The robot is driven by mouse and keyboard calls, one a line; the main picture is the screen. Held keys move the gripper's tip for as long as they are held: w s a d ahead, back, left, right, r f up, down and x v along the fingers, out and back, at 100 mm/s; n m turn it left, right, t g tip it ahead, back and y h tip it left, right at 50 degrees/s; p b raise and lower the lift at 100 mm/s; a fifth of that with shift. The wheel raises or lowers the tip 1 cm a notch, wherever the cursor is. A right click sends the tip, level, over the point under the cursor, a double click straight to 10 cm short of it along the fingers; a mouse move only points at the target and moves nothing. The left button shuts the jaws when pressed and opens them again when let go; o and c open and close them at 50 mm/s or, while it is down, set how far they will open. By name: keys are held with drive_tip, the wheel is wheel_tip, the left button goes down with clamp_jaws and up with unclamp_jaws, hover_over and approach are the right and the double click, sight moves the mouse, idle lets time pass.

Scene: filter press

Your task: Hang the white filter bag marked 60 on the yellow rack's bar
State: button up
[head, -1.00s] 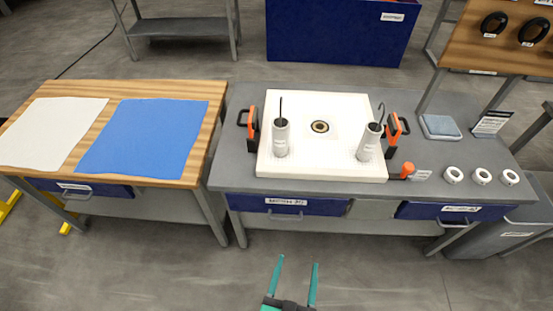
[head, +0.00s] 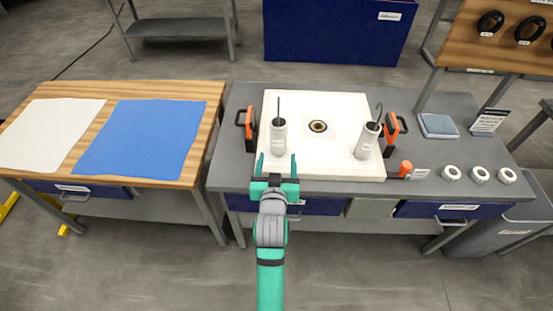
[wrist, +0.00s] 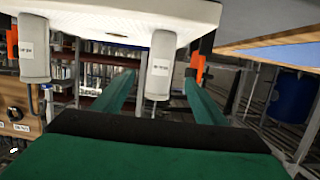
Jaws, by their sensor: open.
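Two white, labelled, upright cylinders with thin dark hooks at the top, which look like the filter bags, stand on the white plate (head: 335,105): a left one (head: 279,140) and a right one (head: 367,143). Their labels are too small to read, so I cannot tell which is marked 60. My gripper (head: 277,163) is open and empty, just in front of the left cylinder. In the inverted wrist view, that cylinder (wrist: 159,68) shows between the spread fingers, apart from them. Yellow metal parts (head: 10,203), perhaps of the rack, show at the left edge; no bar is visible.
Orange-and-black clamps (head: 250,130) flank the plate, the other (head: 391,133) at its right. White rings (head: 479,174) and a blue-grey pad (head: 438,125) lie to the right. A wooden table (head: 208,110) with white and blue cloths (head: 140,138) stands left, across a narrow gap.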

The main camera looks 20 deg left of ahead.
sight(278, 132)
drive_tip(key=shift+r+x, duration=0.1)
drive_tip(key=shift+x, duration=2.95)
drive_tip(key=shift+r+x, duration=0.15)
drive_tip(key=shift+x, duration=2.95)
drive_tip(key=shift+a, duration=0.1)
drive_tip(key=shift+c, duration=0.3)
drive_tip(key=c, duration=0.9)
drive_tip(key=shift+r, duration=2.5)
